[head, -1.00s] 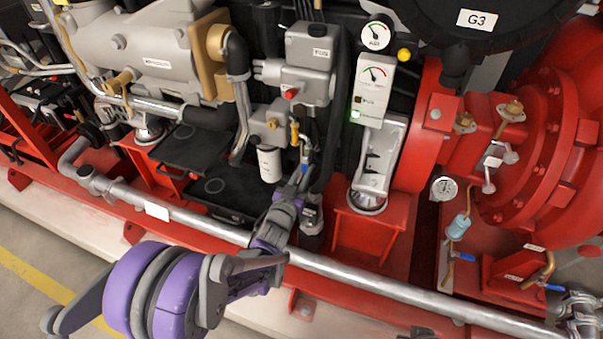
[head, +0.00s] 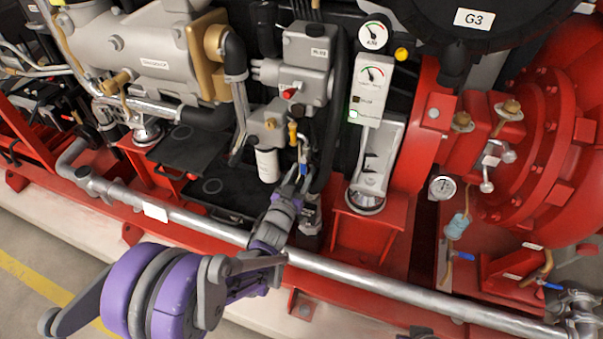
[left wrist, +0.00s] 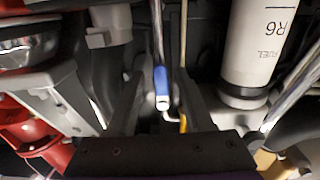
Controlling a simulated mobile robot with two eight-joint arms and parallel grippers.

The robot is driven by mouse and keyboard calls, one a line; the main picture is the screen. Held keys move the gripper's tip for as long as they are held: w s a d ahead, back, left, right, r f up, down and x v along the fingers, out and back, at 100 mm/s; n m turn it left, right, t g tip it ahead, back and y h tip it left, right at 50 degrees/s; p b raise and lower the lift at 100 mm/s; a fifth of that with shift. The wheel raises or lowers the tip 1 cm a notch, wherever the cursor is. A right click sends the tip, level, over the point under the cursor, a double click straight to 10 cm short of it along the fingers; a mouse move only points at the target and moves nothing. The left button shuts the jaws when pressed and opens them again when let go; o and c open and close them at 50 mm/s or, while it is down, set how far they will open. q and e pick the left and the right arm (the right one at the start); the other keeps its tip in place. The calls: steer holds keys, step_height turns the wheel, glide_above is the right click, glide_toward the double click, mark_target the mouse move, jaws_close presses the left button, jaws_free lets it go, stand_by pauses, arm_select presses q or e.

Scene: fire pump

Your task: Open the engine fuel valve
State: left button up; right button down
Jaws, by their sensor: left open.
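The valve lever with a blue grip (head: 303,169) hangs below the engine block, just right of the white filter in the head view. In the left wrist view the blue grip (left wrist: 161,80) points toward me, with a pale tip. My left gripper (head: 297,186) is right at the lever, reaching up from below. In the left wrist view its two fingers (left wrist: 163,108) stand open on either side of the grip, with gaps on both sides. A label reading FUEL is on the white filter (left wrist: 262,40) beside it. My right gripper is not in view.
The white filter (head: 267,165) stands close on the left, and a grey bracket (head: 377,160) stands to the right.

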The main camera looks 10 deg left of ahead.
arm_select(q)
steer(key=s+a, duration=0.2)
steer(key=s, duration=0.8)
steer(key=shift+s+p, duration=0.25)
steer(key=shift+p, duration=0.2)
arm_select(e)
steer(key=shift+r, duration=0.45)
arm_select(q)
steer(key=shift+a, duration=0.1)
steer(key=s+a+n+g+y, duration=0.2)
steer(key=s+a+g+y, duration=0.2)
steer(key=s+a+g, duration=0.45)
steer(key=s+d+f+g, duration=0.1)
steer(key=s+f+g, duration=0.1)
steer(key=s, duration=0.7)
steer(key=s+d+f+g, duration=0.1)
steer(key=s+d+g, duration=0.15)
steer(key=s, duration=0.75)
step_height(320, 180, up, 26)
steer(key=p, duration=2.3)
steer(key=shift+w+a+t+h, duration=0.3)
steer(key=shift+w+a+t, duration=0.05)
steer(key=shift+a+t, duration=0.05)
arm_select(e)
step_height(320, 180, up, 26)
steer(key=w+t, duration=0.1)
